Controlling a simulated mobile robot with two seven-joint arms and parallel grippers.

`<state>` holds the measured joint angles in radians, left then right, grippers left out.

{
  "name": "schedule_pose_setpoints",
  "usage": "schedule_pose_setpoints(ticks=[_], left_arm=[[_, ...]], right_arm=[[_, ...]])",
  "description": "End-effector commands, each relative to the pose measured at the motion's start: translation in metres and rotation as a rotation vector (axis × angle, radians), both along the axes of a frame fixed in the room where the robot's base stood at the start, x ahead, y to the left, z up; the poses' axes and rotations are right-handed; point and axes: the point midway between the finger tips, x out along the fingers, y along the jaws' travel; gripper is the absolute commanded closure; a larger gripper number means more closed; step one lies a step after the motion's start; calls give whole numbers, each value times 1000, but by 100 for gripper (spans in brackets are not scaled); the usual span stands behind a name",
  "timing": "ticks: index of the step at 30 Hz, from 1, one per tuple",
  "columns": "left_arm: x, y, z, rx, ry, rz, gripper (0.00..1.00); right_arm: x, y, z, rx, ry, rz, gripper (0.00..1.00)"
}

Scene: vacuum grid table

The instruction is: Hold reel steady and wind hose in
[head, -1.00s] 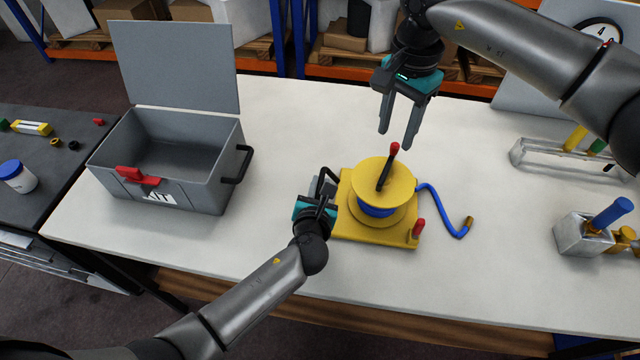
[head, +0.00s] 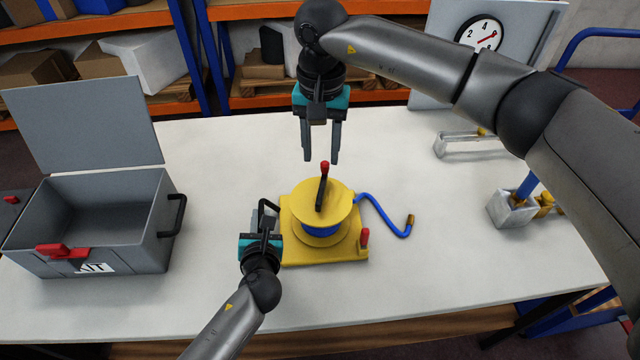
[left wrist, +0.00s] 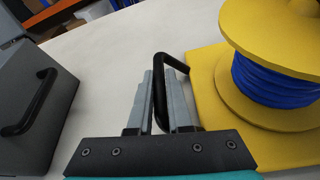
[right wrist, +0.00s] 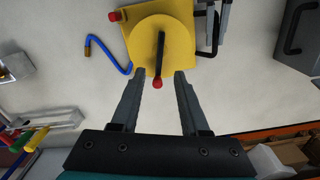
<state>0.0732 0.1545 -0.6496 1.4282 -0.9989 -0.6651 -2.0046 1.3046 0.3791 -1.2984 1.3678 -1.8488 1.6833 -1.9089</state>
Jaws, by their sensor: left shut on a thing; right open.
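The yellow reel (head: 322,203) stands on its yellow base (head: 300,256) in the middle of the table, with blue hose wound on it. A black crank with a red knob (head: 324,167) sits on its top. The loose blue hose (head: 384,213) runs out to the right and ends in a brass tip (head: 410,219). My left gripper (head: 262,222) is shut on the base's black handle (left wrist: 162,75) at the left side. My right gripper (head: 321,160) is open and empty, pointing down above the crank knob; the right wrist view shows the knob (right wrist: 157,83) between and beyond its fingertips.
A grey open box (head: 150,250) with a red latch stands at the left of the table. At the right are metal blocks (head: 510,210) with a blue handle, a clear rail (head: 465,145) and a gauge panel (head: 478,35). A red peg (head: 364,238) stands on the base's corner.

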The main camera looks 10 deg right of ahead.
Motion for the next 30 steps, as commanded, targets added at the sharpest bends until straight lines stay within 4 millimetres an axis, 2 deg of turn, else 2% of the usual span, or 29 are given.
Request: schedule_pose_setpoints(ticks=[1,6,13,18,27,30], left_arm=[[0,0,-1,0,2,0,100],[0,0,-1,0,2,0,100],[-1,0,-1,0,2,0,100],[-1,0,-1,0,2,0,100],[-1,0,-1,0,2,0,100],[-1,0,-1,0,2,0,100]], right_arm=[[-1,0,-12,-1,6,-1,55],[-1,0,-48,-1,6,-2,55],[-1,0,-84,-1,3,-2,55],[0,0,-95,0,1,-2,55],[0,0,-97,-1,0,-2,55],[0,0,-97,-1,0,-2,66]])
